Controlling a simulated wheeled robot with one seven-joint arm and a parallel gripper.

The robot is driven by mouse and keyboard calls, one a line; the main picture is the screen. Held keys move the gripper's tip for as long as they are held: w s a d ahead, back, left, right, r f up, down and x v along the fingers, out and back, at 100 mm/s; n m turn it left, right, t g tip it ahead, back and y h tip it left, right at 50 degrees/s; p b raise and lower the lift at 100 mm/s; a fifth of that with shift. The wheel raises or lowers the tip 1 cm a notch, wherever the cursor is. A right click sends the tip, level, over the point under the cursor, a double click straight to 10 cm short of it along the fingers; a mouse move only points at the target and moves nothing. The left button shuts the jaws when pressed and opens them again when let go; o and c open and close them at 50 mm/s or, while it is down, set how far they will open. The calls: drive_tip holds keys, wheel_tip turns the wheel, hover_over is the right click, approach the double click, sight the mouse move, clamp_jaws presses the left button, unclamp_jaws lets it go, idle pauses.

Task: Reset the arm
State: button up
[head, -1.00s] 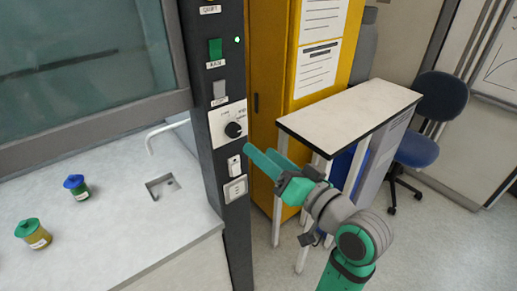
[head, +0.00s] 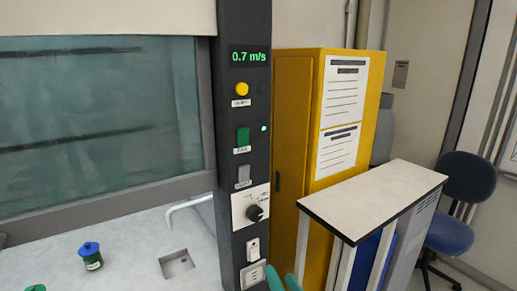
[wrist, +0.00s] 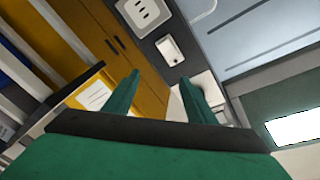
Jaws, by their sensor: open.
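My gripper (wrist: 160,86) shows in the wrist view with its two green fingers apart and nothing between them. In the head view only a green finger part (head: 282,284) shows at the bottom edge, just right of the control post's lower socket (head: 252,275). The rest of my arm is out of the head view. Whether the fingers touch the post cannot be told.
The dark control post (head: 242,150) carries buttons, a knob (head: 254,213) and a 0.7 m/s display. Left is the fume hood with its glass sash (head: 100,120) and a blue-capped jar (head: 91,256). A yellow cabinet (head: 290,130), a white-topped table (head: 375,200) and a blue chair (head: 450,235) stand right.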

drive_tip(key=s+a+f+m+g+h, duration=0.1)
drive_tip(key=s+f+h, duration=0.2)
drive_tip(key=s+f, duration=0.6)
drive_tip(key=s+a+f+m+h, duration=0.1)
drive_tip(key=s+f+h, duration=0.35)
drive_tip(key=f, duration=0.75)
drive_tip(key=s+a+f+n, duration=0.1)
drive_tip(key=s+a+n, duration=0.1)
drive_tip(key=s, duration=0.9)
drive_tip(key=s+a+f+n+y, duration=0.1)
drive_tip(key=s+n, duration=0.3)
drive_tip(key=s, duration=0.7)
drive_tip(key=shift+s+a+n+g, duration=0.4)
drive_tip(key=shift+a, duration=0.2)
drive_tip(key=shift+y, duration=0.25)
idle(0.9)
